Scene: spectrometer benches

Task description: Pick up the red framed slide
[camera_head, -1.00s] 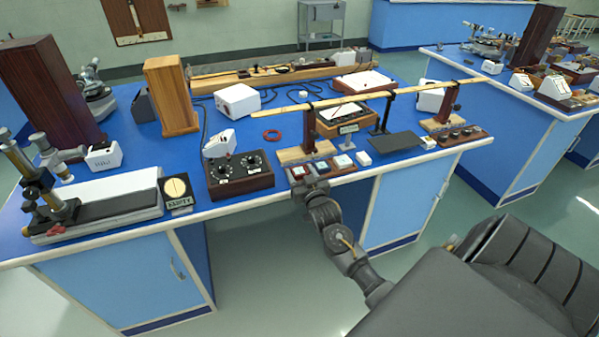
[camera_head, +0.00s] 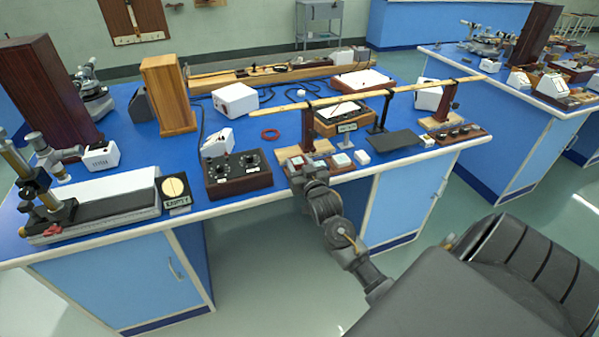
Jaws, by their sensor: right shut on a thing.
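The red framed slide (camera_head: 297,161) shows as a small pale square with a reddish edge at the left end of a low wooden slide tray (camera_head: 345,168), near the bench's front edge. My right gripper (camera_head: 297,170) is at the slide, its arm reaching up from the lower right. It is shut on the slide; the fingers are small and the wrist hides part of the slide and tray. Another pale slide (camera_head: 341,158) lies in the tray to the right. My left gripper is not in view.
A dark control box with dials (camera_head: 238,175) stands just left of the gripper. A wooden post on a base (camera_head: 307,130) stands close behind, under a long wooden bar (camera_head: 385,92). A white block (camera_head: 362,157) and a dark mat (camera_head: 394,140) lie right.

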